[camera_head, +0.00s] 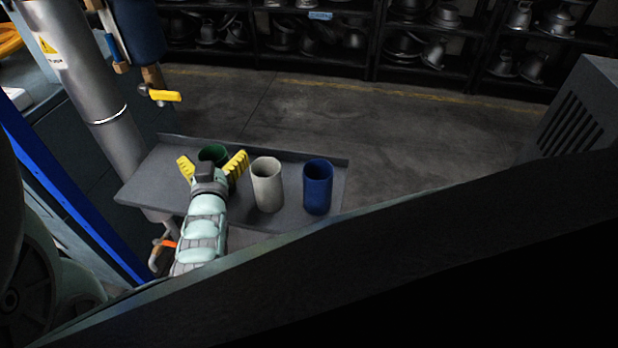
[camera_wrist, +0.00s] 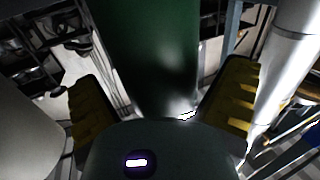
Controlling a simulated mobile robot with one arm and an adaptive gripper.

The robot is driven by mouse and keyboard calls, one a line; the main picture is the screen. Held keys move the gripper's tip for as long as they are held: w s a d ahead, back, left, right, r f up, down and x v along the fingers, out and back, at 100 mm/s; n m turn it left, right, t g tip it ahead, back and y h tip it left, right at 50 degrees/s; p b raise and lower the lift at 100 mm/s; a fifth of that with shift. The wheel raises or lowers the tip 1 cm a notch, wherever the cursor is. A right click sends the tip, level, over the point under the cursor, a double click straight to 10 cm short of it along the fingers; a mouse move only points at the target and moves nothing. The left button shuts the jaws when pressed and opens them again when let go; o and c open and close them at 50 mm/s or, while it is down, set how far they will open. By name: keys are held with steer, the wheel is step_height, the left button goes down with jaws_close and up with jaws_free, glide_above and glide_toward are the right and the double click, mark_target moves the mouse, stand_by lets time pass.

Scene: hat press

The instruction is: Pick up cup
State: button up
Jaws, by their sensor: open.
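Three cups stand in a row on a grey tray-like shelf (camera_head: 150,185). The green cup (camera_head: 213,152) is at the left, partly hidden behind my gripper. The white cup (camera_head: 267,186) is in the middle and the blue cup (camera_head: 317,188) is at the right. My gripper (camera_head: 212,165) is open, with its yellow fingers on either side of the green cup. In the wrist view the green cup (camera_wrist: 155,55) stands between the spread fingers, with gaps at both sides. The white cup (camera_wrist: 25,125) shows at the left edge there.
A metal pipe (camera_head: 105,110) with a yellow-handled valve (camera_head: 165,96) rises left of the shelf. A dark beam (camera_head: 400,245) crosses the foreground. Racks with metal hat forms (camera_head: 435,50) line the back. Open floor lies beyond the shelf.

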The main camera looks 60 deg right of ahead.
steer(key=c, duration=1.4)
steer(key=shift+r, duration=0.15)
